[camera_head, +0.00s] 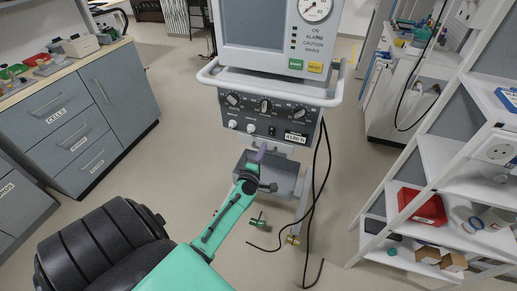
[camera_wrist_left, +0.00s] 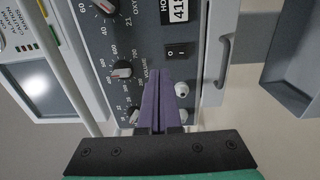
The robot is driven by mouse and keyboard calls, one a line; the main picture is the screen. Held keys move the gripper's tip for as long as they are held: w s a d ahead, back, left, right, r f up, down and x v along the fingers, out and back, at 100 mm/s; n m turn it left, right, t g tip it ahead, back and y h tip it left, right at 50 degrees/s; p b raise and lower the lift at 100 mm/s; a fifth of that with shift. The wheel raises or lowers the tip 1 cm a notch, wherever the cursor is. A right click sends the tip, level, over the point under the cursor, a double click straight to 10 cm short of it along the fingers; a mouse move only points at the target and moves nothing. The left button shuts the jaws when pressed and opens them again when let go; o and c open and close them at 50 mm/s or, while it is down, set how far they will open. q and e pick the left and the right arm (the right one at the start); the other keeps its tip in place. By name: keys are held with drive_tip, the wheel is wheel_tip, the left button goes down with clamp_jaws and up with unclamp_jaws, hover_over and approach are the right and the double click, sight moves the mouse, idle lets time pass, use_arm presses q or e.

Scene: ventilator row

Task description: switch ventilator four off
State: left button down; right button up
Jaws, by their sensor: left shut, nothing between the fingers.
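A ventilator (camera_head: 270,84) stands in the middle of the head view, with a screen above and a grey panel of knobs below. No number naming it as four can be made out. A small black rocker switch (camera_wrist_left: 182,50) sits on the panel beside the hours label; it also shows in the head view (camera_head: 272,131). Which side of it is pressed I cannot tell. My left gripper (camera_head: 262,147) is shut and empty, just in front of the panel's lower edge. Its purple fingers (camera_wrist_left: 158,85) point toward the panel near the switch; whether they touch it is unclear.
A white rail (camera_head: 275,97) runs around the ventilator, and black cables (camera_head: 318,190) hang at its right. White shelves (camera_head: 440,235) with a red box (camera_head: 422,207) stand at the right. A grey drawer cabinet (camera_head: 85,115) is at the left.

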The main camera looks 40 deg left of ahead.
use_arm(q)
drive_tip(key=v, duration=0.3)
drive_tip(key=shift+s+r, duration=0.15)
use_arm(e)
drive_tip(key=shift+w+a+r, duration=0.1)
drive_tip(key=shift+w+a, duration=0.15)
drive_tip(key=shift+w, duration=0.15)
